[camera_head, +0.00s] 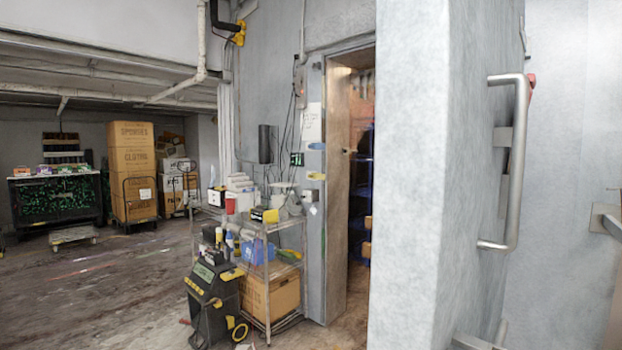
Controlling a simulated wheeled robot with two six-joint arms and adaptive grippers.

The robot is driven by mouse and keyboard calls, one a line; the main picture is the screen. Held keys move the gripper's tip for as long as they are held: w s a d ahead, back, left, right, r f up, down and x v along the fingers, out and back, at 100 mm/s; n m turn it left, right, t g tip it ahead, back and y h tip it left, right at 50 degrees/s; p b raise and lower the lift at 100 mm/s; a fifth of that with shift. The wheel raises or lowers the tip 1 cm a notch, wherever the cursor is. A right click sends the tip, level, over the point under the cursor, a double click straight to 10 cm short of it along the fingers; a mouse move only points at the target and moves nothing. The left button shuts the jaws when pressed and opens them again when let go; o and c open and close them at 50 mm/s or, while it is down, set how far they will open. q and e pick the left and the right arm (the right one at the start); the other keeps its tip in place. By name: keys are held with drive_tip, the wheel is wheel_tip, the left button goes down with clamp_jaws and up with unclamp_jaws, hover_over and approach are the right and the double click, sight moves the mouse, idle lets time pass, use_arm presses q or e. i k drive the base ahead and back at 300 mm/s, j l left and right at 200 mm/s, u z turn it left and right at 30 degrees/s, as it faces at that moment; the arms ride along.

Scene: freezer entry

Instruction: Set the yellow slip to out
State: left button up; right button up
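A small yellow slip (316,176) is on the grey door frame left of the freezer doorway. It is small in the view, and I cannot read any marking on it or tell its setting. A pale tag (316,146) is above it and a white tag (309,195) is below it on the same frame. Neither of my grippers is in view.
The thick freezer door (410,180) stands open in the right foreground, with a long metal handle (520,160). A wire cart (285,235) with boxes and bottles stands below the slip, beside a black-and-yellow machine (213,300). Open floor (110,300) lies to the left.

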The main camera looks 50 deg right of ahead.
sight(316, 176)
drive_tip(key=i+l+z, duration=0.2)
drive_tip(key=i+z, duration=0.55)
drive_tip(key=i, duration=0.15)
drive_tip(key=i+z, duration=0.4)
drive_tip(key=i+j+z, duration=0.35)
drive_tip(key=i, duration=0.15)
drive_tip(key=i+l+z, duration=0.1)
drive_tip(key=i+z, duration=0.2)
drive_tip(key=i, duration=0.25)
drive_tip(key=i+z, duration=0.3)
drive_tip(key=i, duration=0.25)
drive_tip(key=i+z, duration=0.1)
drive_tip(key=i, duration=0.55)
drive_tip(key=i+j+z, duration=0.15)
drive_tip(key=i, duration=0.45)
drive_tip(key=i+j+z, duration=0.1)
drive_tip(key=i, duration=0.55)
